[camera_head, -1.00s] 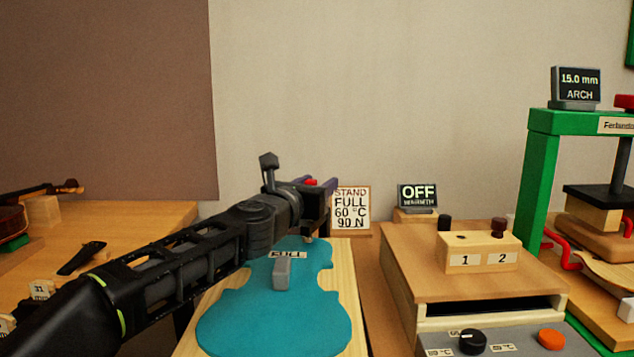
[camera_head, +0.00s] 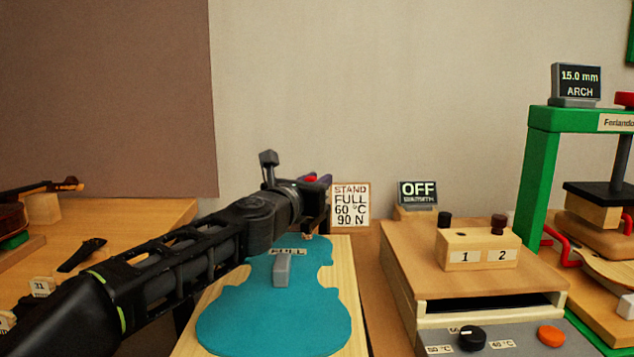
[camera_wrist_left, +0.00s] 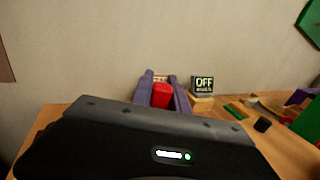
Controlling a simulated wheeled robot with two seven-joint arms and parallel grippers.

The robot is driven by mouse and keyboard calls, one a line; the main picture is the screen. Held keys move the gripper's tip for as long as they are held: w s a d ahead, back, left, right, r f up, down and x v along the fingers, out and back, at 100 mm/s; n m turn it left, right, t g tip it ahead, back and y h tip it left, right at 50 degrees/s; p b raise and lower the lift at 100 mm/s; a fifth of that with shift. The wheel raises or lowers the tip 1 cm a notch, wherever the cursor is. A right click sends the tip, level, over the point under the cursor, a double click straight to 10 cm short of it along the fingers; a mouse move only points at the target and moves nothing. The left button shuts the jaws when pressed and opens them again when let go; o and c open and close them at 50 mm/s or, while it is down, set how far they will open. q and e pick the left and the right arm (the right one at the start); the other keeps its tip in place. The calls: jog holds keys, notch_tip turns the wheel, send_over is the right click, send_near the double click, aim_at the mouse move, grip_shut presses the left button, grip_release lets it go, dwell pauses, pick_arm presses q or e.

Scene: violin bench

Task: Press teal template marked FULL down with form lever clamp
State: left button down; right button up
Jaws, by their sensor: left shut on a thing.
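The teal violin-shaped template (camera_head: 268,322) lies flat on a pale wooden board, with a label reading FULL near its top and a grey block on its middle. My left gripper (camera_head: 322,183) is beyond the template's far end, left of the STAND sign. In the left wrist view its purple fingers (camera_wrist_left: 163,92) are shut on a red grip (camera_wrist_left: 161,95), which looks like the handle of the form lever clamp. Only a bit of red shows in the head view. The rest of the clamp is hidden behind my wrist. My right gripper is not in view.
A card (camera_head: 350,204) reads STAND FULL 60 °C 90 N. A display (camera_head: 417,194) reads OFF. A wooden box (camera_head: 400,262) with a control panel stands right of the board. A green press (camera_head: 540,170) is at the far right. Violin parts lie on the left bench.

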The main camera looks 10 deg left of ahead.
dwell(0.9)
pick_arm(q)
jog(key=shift+r+p, duration=0.1)
jog(key=shift+p, duration=0.45)
jog(key=g+p, duration=0.1)
jog(key=p, duration=0.5)
jog(key=w+g+p, duration=0.1)
jog(key=p, duration=0.5)
jog(key=shift+w+d+r+p, duration=0.1)
jog(key=shift+d+r+p, duration=0.05)
jog(key=shift+r+p, duration=0.15)
jog(key=f+g+p, duration=0.1)
jog(key=p, duration=0.6)
jog(key=w+f+g+p, duration=0.1)
jog(key=g+p, duration=0.1)
jog(key=p, duration=0.6)
jog(key=f+g+y+p, duration=0.1)
jog(key=p, duration=0.7)
jog(key=shift+w+d+g, duration=0.15)
jog(key=shift+w+g, duration=0.15)
jog(key=shift+g, duration=0.1)
jog(key=shift+f+p, duration=0.35)
jog(key=shift+p, duration=0.1)
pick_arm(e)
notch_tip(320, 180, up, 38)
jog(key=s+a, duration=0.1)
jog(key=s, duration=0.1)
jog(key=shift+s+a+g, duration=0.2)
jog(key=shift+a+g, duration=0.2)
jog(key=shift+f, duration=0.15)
